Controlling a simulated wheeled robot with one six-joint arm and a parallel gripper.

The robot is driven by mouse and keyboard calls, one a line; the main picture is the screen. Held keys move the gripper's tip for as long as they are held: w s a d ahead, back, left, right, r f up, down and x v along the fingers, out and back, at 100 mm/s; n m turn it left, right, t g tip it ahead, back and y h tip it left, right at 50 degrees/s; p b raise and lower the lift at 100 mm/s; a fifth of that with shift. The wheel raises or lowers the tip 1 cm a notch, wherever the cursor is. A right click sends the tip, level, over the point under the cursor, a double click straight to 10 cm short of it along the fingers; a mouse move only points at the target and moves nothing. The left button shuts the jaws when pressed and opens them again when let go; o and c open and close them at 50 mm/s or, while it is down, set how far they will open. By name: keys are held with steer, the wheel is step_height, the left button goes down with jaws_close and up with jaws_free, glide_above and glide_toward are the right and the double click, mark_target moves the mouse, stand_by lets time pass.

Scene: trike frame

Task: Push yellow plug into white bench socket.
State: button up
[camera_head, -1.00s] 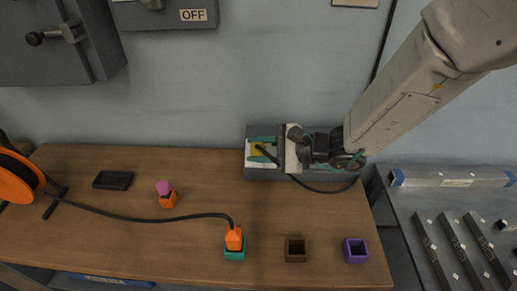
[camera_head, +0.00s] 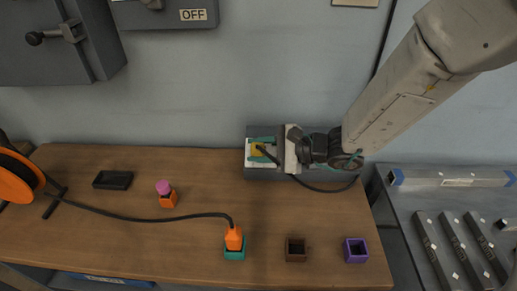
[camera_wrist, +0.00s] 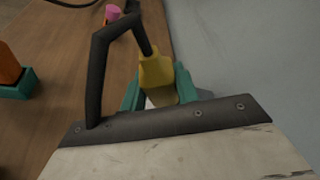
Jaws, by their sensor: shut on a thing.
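The yellow plug (camera_head: 257,149) is between the teal fingertips of my gripper (camera_head: 262,148), which is shut on it. It also shows in the wrist view (camera_wrist: 156,76), with a black cable leaving its end and a teal finger on each side. The white bench socket (camera_head: 248,160) shows as a white face on a grey box (camera_head: 262,174) at the back edge of the bench. The plug is over or against this white face. My fingers hide the contact, so I cannot tell how deep the plug sits.
An orange plug (camera_head: 234,238) stands in a teal holder (camera_head: 235,254) at the front. Brown (camera_head: 296,250) and purple (camera_head: 356,250) holders stand to its right. A pink-topped orange piece (camera_head: 167,195), a black block (camera_head: 113,180) and an orange cable reel (camera_head: 18,179) are left. The wall is close behind.

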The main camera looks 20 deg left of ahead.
steer(key=shift+w+a+f, duration=0.2)
steer(key=shift+w+f, duration=0.75)
steer(key=shift+f, duration=0.15)
steer(key=o, duration=1.1)
steer(key=v, duration=0.7)
steer(key=shift+d, duration=0.35)
